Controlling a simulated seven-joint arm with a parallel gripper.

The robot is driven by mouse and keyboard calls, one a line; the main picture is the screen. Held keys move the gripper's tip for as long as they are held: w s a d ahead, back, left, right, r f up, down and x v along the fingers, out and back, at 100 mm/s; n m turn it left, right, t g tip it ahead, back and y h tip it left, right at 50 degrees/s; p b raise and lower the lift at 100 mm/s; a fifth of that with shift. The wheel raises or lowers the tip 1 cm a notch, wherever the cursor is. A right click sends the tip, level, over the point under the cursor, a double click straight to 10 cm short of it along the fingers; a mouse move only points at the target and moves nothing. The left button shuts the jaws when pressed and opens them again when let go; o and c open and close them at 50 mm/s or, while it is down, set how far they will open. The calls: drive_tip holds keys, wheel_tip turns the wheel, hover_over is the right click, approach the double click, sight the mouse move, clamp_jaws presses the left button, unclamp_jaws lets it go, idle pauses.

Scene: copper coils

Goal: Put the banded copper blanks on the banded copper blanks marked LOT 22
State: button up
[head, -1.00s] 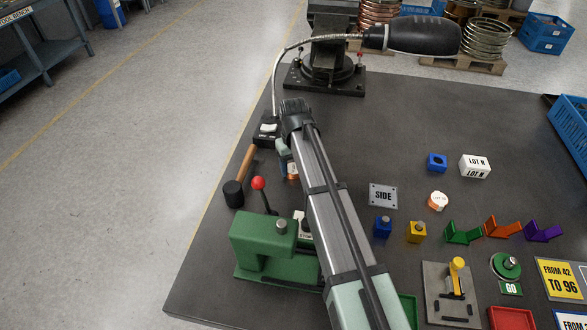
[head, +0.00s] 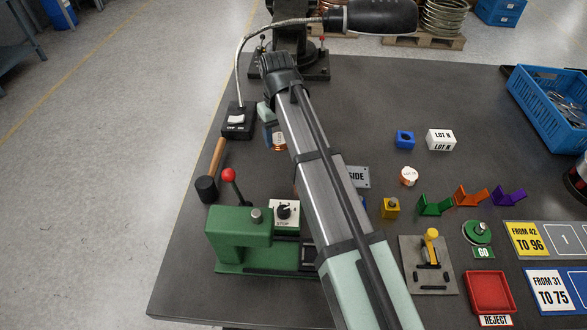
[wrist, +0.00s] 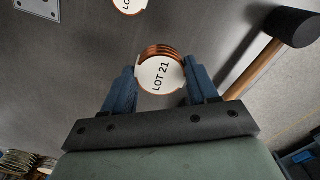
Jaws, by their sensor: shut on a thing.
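My gripper (wrist: 160,88) is shut on a short round stack of banded copper blanks (wrist: 160,73) with a white top marked LOT 21. In the head view the held blanks (head: 279,143) show beside my arm, with blue finger parts of my gripper (head: 270,137) at their left. Another white-topped copper stack (wrist: 130,4) is cut off at the top of the wrist view, its lot number out of frame. In the head view a white-topped copper stack (head: 409,177) stands right of the SIDE plate, its label too small to read. I cannot tell which is LOT 22.
The SIDE plate (head: 358,177) is partly behind my arm. The table between is mostly clear.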

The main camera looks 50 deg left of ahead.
drive_tip(key=w+d+r, duration=0.1)
drive_tip(key=d, duration=0.7)
drive_tip(key=shift+m, duration=0.4)
drive_tip(key=shift+w+d+f, duration=0.1)
drive_tip(key=shift+f, duration=2.3)
drive_tip(key=shift+w+d+f, duration=0.1)
drive_tip(key=shift+f, duration=2.3)
drive_tip(key=shift+f, duration=0.2)
drive_tip(key=o, duration=1.2)
drive_tip(key=shift+c, duration=0.2)
drive_tip(key=shift+r, duration=0.15)
wheel_tip(320, 180, up, 12)
